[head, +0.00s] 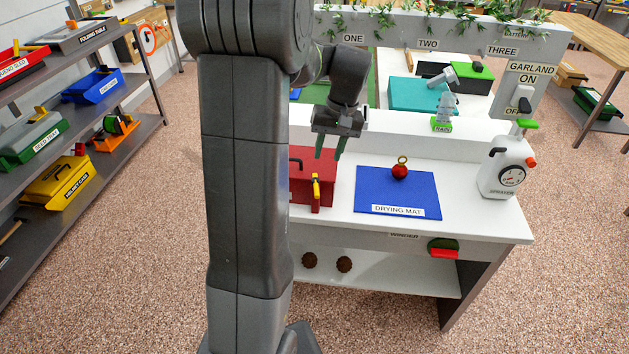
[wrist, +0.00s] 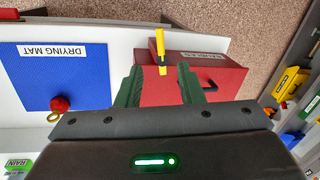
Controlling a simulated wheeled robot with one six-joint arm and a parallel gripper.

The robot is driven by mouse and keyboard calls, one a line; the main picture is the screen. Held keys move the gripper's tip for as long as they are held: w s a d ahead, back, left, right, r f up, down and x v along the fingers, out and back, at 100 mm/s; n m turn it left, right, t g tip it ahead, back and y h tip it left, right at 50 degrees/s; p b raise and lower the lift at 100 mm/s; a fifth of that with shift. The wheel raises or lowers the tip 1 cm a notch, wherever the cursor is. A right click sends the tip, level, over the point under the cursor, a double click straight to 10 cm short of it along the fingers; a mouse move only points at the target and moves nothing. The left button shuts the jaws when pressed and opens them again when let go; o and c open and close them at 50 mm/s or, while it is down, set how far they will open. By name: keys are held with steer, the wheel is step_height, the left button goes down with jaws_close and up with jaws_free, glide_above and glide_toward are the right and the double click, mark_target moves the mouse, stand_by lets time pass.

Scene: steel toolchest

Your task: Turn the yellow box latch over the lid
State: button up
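The red box (head: 325,166) stands on the white bench to the left of the blue mat, partly hidden by my arm in the head view. It also shows in the wrist view (wrist: 215,72), with a white label and a dark handle. The yellow latch (head: 315,188) is at the box's near side. In the wrist view the latch (wrist: 160,45) sticks out past the box's edge and does not lie across the lid. My gripper (head: 329,155) hangs above the box. In the wrist view its green fingers (wrist: 160,70) are apart, with nothing between them; the latch is ahead of the gap.
The blue drying mat (head: 375,195) with a red ringed ball (head: 400,171) lies right of the box. A white sprayer (head: 508,168) stands at the bench's right end. A raised grey rail (head: 460,40) is behind. Shelves with boxes (head: 92,85) are at left.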

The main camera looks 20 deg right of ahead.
mark_target(317, 190)
steer(key=f, duration=0.4)
steer(key=a+f, duration=0.1)
steer(key=f, duration=0.2)
steer(key=a+f+p, duration=0.1)
steer(key=f, duration=0.3)
steer(key=shift+w+a+f, duration=0.1)
steer(key=shift+w+f, duration=0.25)
steer(key=shift+w, duration=0.05)
jaws_close()
